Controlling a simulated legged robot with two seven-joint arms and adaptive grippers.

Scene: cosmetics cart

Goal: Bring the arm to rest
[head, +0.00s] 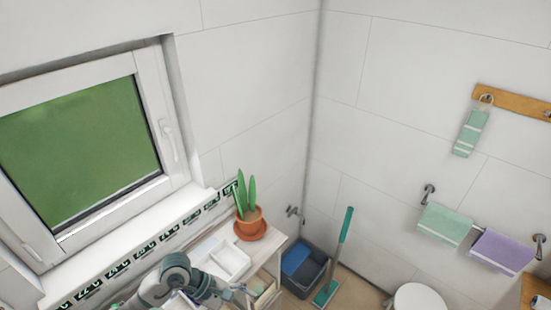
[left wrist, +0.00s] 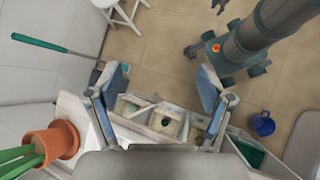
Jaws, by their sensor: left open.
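My left arm comes in at the bottom of the head view, over the white cart (head: 279,244). My left gripper (head: 246,291) is small and partly hidden there, near the cart's front edge. In the left wrist view my left gripper (left wrist: 163,88) has its two blue-padded fingers wide apart with nothing between them. Beyond the fingers are the cart's open wooden compartments (left wrist: 165,120). My right gripper cannot be made out in either view.
A potted plant in a terracotta pot (head: 250,228) stands at the cart's back corner, beside a white divided tray (head: 231,258). A window (head: 80,150) is at the left. A grey bin (head: 304,271) and a green-handled broom (head: 334,262) stand beyond the cart. A blue mug (left wrist: 263,124) is on the floor.

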